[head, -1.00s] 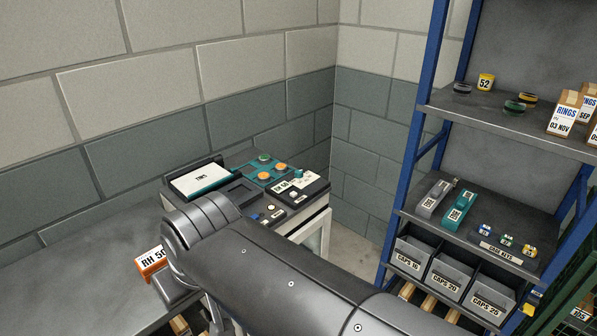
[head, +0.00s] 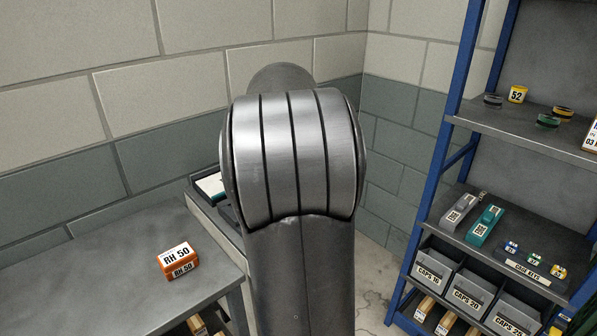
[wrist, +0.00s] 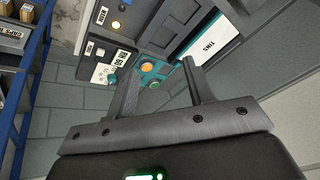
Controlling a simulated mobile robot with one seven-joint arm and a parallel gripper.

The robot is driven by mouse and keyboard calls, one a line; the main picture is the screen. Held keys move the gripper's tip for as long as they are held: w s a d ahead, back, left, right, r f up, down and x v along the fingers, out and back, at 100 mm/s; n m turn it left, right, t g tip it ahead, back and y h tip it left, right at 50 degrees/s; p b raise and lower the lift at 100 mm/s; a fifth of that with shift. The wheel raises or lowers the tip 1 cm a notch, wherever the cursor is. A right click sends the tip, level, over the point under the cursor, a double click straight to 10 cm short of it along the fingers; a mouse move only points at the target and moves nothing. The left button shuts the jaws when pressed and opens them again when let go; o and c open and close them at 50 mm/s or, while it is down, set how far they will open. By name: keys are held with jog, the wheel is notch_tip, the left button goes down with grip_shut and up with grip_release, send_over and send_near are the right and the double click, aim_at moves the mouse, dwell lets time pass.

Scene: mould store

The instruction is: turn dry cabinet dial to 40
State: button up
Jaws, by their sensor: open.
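The control top of a cabinet shows in the wrist view, turned over. On it, a dark panel (wrist: 128,57) carries a small white label, with a white piece (wrist: 100,73) and a small teal knob at its edge. Beside it is a teal panel (wrist: 172,77) with an orange round knob (wrist: 148,68) and a green one. I cannot read the scale or tell surely which control is the dial. My gripper (wrist: 160,68) is open, its fingers apart over this top with nothing between them. In the head view my arm hides most of the cabinet.
An orange RH 50 block (head: 178,261) lies on the grey bench (head: 95,270) at left. A blue rack (head: 441,160) with labelled bins (head: 465,290) and small items stands at right. Block walls close in behind the cabinet. The bench around the block is clear.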

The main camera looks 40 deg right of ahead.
jog(key=w+d+f+m+g+h, duration=0.15)
jog(key=d+f, duration=0.45)
jog(key=d, duration=0.6)
jog(key=w+d+f+m+g+h, duration=0.1)
jog(key=w+d+f+m, duration=0.3)
jog(key=d, duration=0.8)
jog(key=d+f, duration=0.1)
jog(key=f, duration=0.2)
jog(key=d+f+n, duration=0.1)
jog(key=f, duration=0.3)
jog(key=w+d+f+n, duration=0.1)
jog(key=d+f, duration=0.1)
jog(key=f, duration=0.2)
jog(key=shift+w+n+t, duration=0.1)
jog(key=shift+n+t, duration=0.15)
jog(key=shift+a, duration=0.1)
jog(key=shift+c, duration=0.5)
jog(key=c, duration=0.9)
